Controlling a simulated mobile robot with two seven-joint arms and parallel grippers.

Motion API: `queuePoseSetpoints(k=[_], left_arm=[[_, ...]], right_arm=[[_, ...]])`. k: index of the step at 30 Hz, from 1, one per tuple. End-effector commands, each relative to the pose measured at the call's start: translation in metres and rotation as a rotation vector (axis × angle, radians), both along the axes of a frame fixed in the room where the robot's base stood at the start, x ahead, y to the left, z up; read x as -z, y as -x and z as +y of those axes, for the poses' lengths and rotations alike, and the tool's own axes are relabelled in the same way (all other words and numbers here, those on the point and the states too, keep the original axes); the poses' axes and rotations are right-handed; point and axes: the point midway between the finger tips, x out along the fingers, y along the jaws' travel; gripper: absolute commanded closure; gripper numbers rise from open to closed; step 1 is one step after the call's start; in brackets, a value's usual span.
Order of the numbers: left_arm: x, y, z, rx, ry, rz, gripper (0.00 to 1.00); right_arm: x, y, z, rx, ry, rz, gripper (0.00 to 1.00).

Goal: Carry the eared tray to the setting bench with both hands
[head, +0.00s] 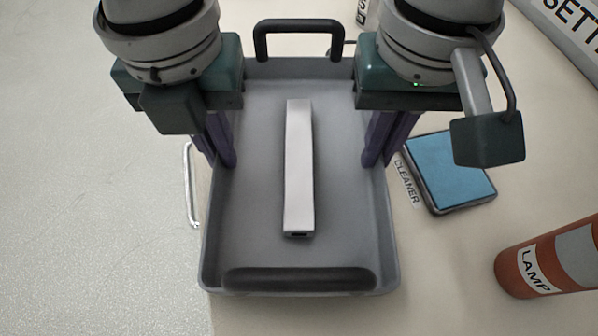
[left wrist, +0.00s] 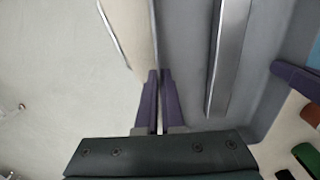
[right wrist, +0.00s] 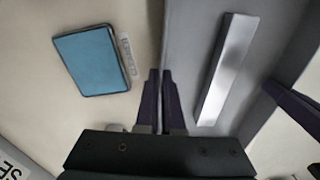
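The eared tray (head: 255,215) is grey with low walls, a black arched handle at its far end and a dark strip along its near end. A silver bar (head: 299,170) lies lengthwise inside it. My left gripper (head: 222,160) is shut on the left side wall; the wall shows between its fingers in the left wrist view (left wrist: 159,90). My right gripper (head: 376,160) is shut on the right side wall, also seen in the right wrist view (right wrist: 160,90). The tray looks level; I cannot tell if its underside touches the surface below.
A cream surface (head: 440,290) extends right of and below the tray. On it are a blue pad (head: 452,172) by a CLEANER label, and an orange LAMP cylinder (head: 545,260). A sign reading "SETT" (head: 572,35) is at top right. A silver handle (head: 191,185) is at the left; beyond is open floor.

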Motion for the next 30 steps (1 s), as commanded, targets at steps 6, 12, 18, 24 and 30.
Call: queuePoseSetpoints(k=[6,12,18,24,30], left_arm=[[0.01,0.0,0.001,-0.001,-0.003,0.0,0.86],[0.01,0.0,0.0,-0.001,-0.001,0.0,0.65],[0.01,0.0,0.0,0.0,-0.001,0.0,0.65],[-0.007,-0.001,0.0,-0.001,0.002,-0.002,0.65],[-0.051,-0.001,0.0,0.001,0.001,-0.006,0.65]], right_arm=[[0.01,0.0,-0.001,0.001,0.003,0.0,0.86],[0.01,0.0,-0.001,0.001,0.001,0.0,0.65],[0.01,0.0,0.0,0.0,0.001,0.0,0.65],[0.009,0.0,0.0,0.0,0.0,0.0,0.65],[0.01,0.0,0.0,0.0,0.0,0.0,0.65]])
